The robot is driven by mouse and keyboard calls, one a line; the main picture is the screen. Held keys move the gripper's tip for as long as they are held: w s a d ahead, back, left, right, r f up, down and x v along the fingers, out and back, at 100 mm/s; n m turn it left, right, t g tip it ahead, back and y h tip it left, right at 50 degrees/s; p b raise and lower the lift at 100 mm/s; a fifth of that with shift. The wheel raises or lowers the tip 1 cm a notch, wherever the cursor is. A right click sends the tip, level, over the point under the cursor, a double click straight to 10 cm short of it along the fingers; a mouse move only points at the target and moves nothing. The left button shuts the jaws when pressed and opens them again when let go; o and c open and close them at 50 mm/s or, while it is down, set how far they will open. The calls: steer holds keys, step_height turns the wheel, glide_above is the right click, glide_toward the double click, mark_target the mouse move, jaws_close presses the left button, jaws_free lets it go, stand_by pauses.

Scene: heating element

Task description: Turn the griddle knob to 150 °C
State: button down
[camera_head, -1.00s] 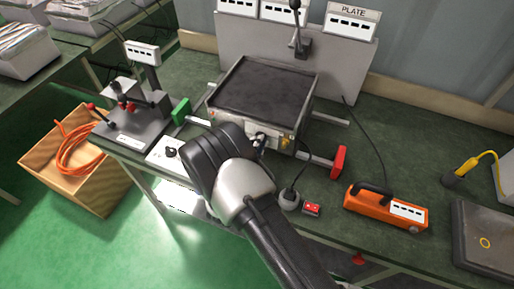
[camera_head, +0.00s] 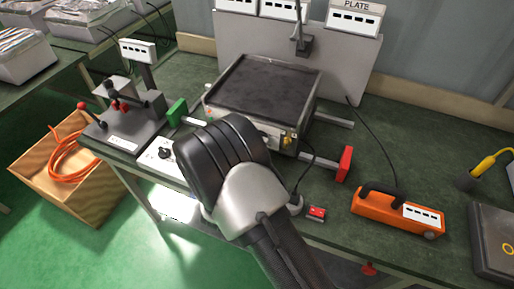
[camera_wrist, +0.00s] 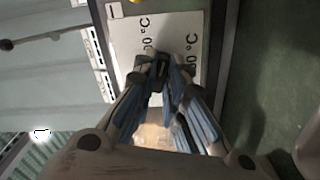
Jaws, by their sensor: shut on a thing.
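The griddle (camera_head: 265,88) is a dark flat plate in a metal housing, on the green worktop in the head view. My arm's wrist covers part of its front, and the fingertips and knob are hidden there. In the wrist view, a pale dial plate (camera_wrist: 185,28) carries "°C" marks, only partly readable. My gripper (camera_wrist: 166,62) is in front of this plate, its blue-grey fingers closed on the small dark knob (camera_wrist: 162,72). The fingers hide most of the knob, so I cannot tell which temperature it points at.
A red block (camera_head: 345,163) and a green block (camera_head: 176,112) stand at either side of the griddle. An orange device (camera_head: 395,212) lies on the right, a lever fixture (camera_head: 125,120) on the left. A red switch (camera_head: 316,213) sits near the front edge.

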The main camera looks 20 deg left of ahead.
steer(key=shift+m, duration=1)
steer(key=c, duration=1.6)
jaws_free()
steer(key=shift+c, duration=0.2)
steer(key=shift+s, duration=0.1)
steer(key=s, duration=1.1)
steer(key=shift+s+a, duration=0.4)
steer(key=shift+a, duration=0.05)
